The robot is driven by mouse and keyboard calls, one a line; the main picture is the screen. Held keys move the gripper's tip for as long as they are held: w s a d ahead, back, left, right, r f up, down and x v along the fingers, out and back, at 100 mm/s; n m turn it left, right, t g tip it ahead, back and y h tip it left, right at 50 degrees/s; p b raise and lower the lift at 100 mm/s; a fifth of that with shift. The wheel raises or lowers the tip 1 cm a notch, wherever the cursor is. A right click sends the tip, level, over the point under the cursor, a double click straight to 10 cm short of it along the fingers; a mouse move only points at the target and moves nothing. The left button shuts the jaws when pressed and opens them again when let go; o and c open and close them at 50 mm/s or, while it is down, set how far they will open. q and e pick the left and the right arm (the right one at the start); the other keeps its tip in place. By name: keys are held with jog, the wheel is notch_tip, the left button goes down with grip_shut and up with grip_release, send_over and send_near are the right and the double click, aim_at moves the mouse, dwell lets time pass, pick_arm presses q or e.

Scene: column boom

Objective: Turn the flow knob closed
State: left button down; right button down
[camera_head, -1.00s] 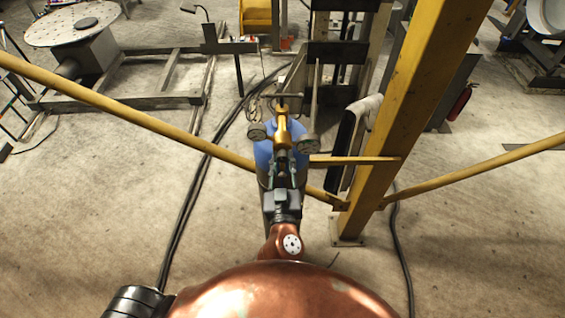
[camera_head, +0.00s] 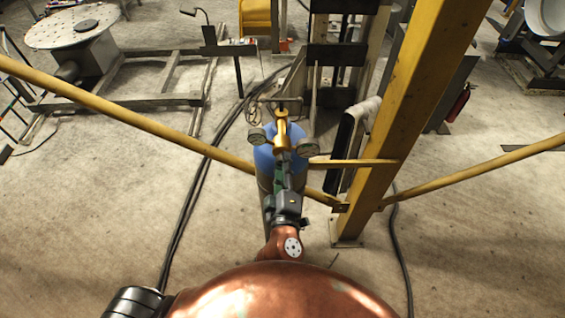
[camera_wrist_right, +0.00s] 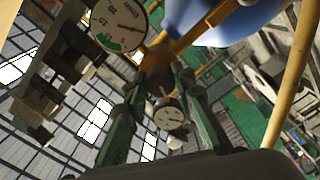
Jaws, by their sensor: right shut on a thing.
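A brass regulator (camera_head: 282,130) with two round gauges, one left (camera_head: 256,136) and one right (camera_head: 307,148), sits on top of a blue gas cylinder (camera_head: 265,158). My right gripper (camera_head: 283,157) reaches the near side of the regulator and is shut on the flow knob, which the fingers mostly hide in the head view. In the right wrist view, the two fingers close in on a dark knob (camera_wrist_right: 157,80) below the brass body. A large gauge (camera_wrist_right: 120,25) and a small gauge (camera_wrist_right: 170,115) show there too. My left gripper is not in view.
A yellow column (camera_head: 405,115) stands close to the right of the cylinder. Yellow rails (camera_head: 130,115) run to both sides at about the regulator's height in the picture. Black cables (camera_head: 185,215) lie on the floor. Open floor shows at left and right.

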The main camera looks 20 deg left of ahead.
jog(key=shift+n, duration=1.9)
jog(key=c, duration=1.6)
grip_release()
